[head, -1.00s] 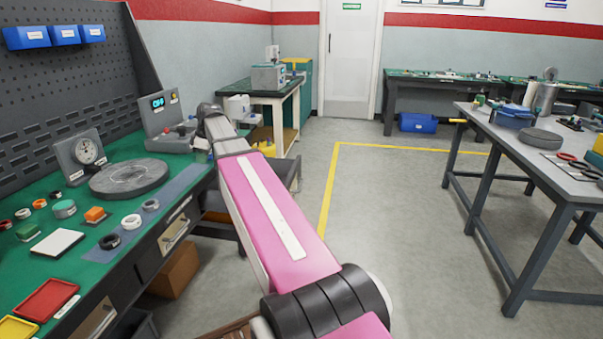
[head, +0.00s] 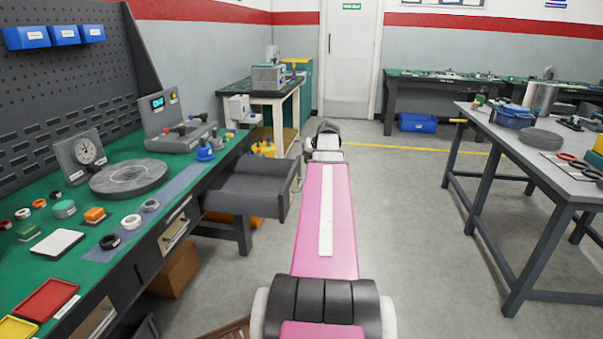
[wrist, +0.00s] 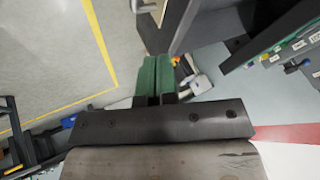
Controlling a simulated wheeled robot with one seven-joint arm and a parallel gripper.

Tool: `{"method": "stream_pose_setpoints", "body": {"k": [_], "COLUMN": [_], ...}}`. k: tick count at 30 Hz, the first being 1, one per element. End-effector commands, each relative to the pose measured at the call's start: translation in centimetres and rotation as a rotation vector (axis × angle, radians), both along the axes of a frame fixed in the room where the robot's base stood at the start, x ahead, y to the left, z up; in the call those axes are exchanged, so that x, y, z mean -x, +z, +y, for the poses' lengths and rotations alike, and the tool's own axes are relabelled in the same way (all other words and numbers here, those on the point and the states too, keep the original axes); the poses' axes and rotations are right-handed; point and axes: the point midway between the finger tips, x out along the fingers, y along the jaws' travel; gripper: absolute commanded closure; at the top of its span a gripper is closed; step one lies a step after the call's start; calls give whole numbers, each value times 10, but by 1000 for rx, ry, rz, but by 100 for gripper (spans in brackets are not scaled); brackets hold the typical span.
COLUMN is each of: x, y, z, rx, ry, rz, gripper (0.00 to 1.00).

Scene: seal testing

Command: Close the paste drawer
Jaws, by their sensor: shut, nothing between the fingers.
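A dark grey drawer (head: 245,192) stands pulled out from the far end of the green-topped bench on the left, and its tray looks empty. I take it to be the paste drawer; I cannot read its label. My gripper shows in the wrist view (wrist: 157,68), with its two green fingers together and nothing between them. In the head view my arm reaches forward to the right of the drawer front, apart from it. The fingers are hidden there behind the wrist. In the wrist view a grey panel, probably the drawer, lies just beyond the fingers to the upper right.
The left bench (head: 185,176) carries a dial gauge (head: 87,152), a round grey plate (head: 128,177) and small parts. Another drawer front (head: 174,232) in it is shut. A grey table (head: 560,160) stands at the right. The floor between is clear.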

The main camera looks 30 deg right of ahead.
Motion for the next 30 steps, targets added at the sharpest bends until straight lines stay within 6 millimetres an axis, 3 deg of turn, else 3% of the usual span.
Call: {"method": "stream_pose_setpoints", "body": {"k": [3,9,14,28,30], "x": [16,24,14,-37,-43], "y": [-5,-9,-20,-89,-87], "z": [-29,-45,-43,-34,-24], "rx": [-42,-70,-72,-70,-69], "ry": [-102,-165,-165,-162,-161], "rz": [-11,-19,-18,-17,-19], "gripper": [100,100,100,100,100]}}
